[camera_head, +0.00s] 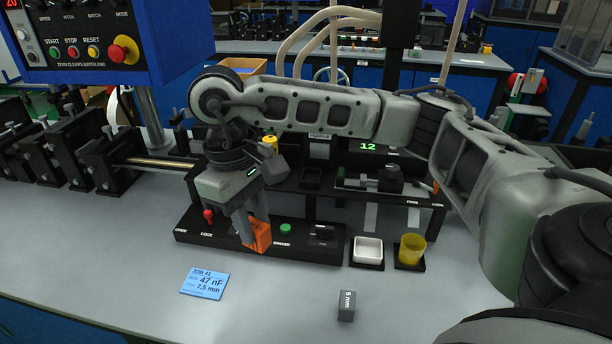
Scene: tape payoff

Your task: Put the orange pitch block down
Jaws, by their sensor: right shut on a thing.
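The orange pitch block (257,236) is between the fingers of my right gripper (250,232), which is shut on it. The gripper points down over the front edge of the black control base, near its middle left. Whether the block touches the base or hangs just above it, I cannot tell. A dark grey block marked "5 mm" (346,306) stands on the bench top at the front. My left gripper is not in view.
A blue job card (205,284) reading 47 nF and 7.5 mm lies on the bench (270,310). A white tray (367,251) and a yellow cup (411,250) stand right of the black base (325,249). A control box (90,40) overhangs at upper left. The front bench is mostly clear.

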